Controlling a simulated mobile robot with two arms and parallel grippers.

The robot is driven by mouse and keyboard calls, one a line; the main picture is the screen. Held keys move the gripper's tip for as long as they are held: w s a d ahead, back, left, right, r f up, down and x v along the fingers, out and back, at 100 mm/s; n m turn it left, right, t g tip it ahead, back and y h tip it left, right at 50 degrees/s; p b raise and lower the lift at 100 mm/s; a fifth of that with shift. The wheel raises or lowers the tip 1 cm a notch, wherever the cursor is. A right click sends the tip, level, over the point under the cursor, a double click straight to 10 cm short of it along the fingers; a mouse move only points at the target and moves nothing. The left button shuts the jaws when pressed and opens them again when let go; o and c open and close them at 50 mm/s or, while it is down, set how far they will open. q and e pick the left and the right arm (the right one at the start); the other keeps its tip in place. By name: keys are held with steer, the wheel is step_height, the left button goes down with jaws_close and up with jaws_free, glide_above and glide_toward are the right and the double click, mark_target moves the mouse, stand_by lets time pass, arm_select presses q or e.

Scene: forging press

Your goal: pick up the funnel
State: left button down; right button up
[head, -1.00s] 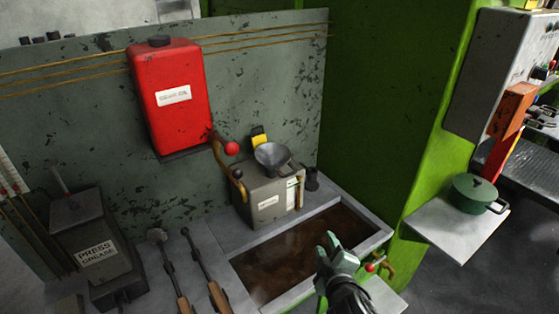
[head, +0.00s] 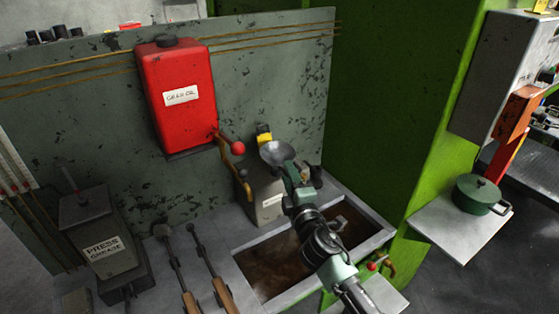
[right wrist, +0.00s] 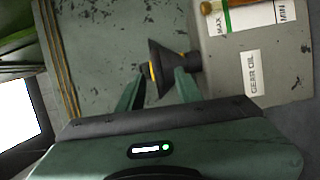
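The gear oil box (right wrist: 250,55) also shows there. My left gripper is not in view.
A red gear oil tank (head: 178,92) hangs on the panel, with a red-knobbed lever (head: 238,148) left of the funnel. A tray of brown liquid (head: 268,272) lies below my arm. Long-handled tools (head: 205,262) lie left. A green pot (head: 482,195) stands on the right shelf.

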steer(key=shift+w+a, duration=0.15)
steer(key=shift+w, duration=0.15)
jaws_close()
steer(key=shift+s+f, duration=0.1)
steer(key=shift+f, duration=0.05)
stand_by(1.1)
